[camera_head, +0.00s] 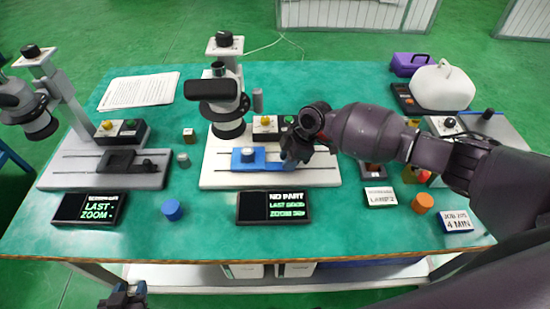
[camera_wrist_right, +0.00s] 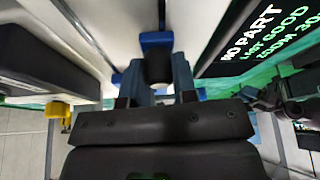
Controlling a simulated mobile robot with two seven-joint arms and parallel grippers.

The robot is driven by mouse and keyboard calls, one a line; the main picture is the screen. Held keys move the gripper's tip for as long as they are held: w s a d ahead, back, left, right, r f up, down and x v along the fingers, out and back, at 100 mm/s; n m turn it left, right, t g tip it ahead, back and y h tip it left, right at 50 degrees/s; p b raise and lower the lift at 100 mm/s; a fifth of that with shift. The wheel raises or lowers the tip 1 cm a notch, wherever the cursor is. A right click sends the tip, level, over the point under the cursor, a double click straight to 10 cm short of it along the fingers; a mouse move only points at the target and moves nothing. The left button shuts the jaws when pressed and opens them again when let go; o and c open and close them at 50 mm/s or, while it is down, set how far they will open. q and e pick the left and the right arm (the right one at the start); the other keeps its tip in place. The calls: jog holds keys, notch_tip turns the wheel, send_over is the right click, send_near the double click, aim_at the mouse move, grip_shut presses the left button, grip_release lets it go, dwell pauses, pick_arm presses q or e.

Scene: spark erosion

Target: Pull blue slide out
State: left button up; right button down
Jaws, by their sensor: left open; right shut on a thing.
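The blue slide (camera_head: 248,163) sits on the white base (camera_head: 215,180) of the middle microscope (camera_head: 221,95), with a pale round part on top. My right gripper (camera_head: 292,155) is at the slide's right end and is shut on it. In the right wrist view the fingers (camera_wrist_right: 158,82) close around a dark round knob (camera_wrist_right: 158,65) in front of the slide's blue end (camera_wrist_right: 156,40). My left gripper (camera_head: 124,296) is open and empty at the bottom left, below the table's front edge.
A display reading NO PART (camera_head: 274,207) lies in front of the white base. A second microscope with a black slide (camera_head: 120,162) stands at left. A blue cylinder (camera_head: 172,210) and an orange cylinder (camera_head: 422,203) stand near the front. A white jug (camera_head: 442,86) stands back right.

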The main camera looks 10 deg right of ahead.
jog(key=d, duration=0.3)
jog(key=s+d, duration=0.1)
jog(key=d, duration=0.3)
jog(key=s+d, duration=0.1)
jog(key=d, duration=0.2)
jog(key=shift+s+d, duration=0.1)
jog(key=shift+d, duration=0.25)
pick_arm(q)
jog(key=shift+w+d+r, duration=0.1)
jog(key=shift+w+r, duration=0.2)
jog(key=shift+r, duration=0.1)
pick_arm(e)
jog(key=c, duration=1)
grip_release()
jog(key=shift+a, duration=0.1)
pick_arm(q)
jog(key=shift+s+f, duration=0.1)
pick_arm(e)
jog(key=shift+o, duration=0.4)
pick_arm(q)
jog(key=shift+s, duration=0.1)
pick_arm(e)
jog(key=shift+r, duration=0.3)
pick_arm(q)
jog(key=shift+w+r, duration=0.25)
pick_arm(e)
jog(key=v, duration=1)
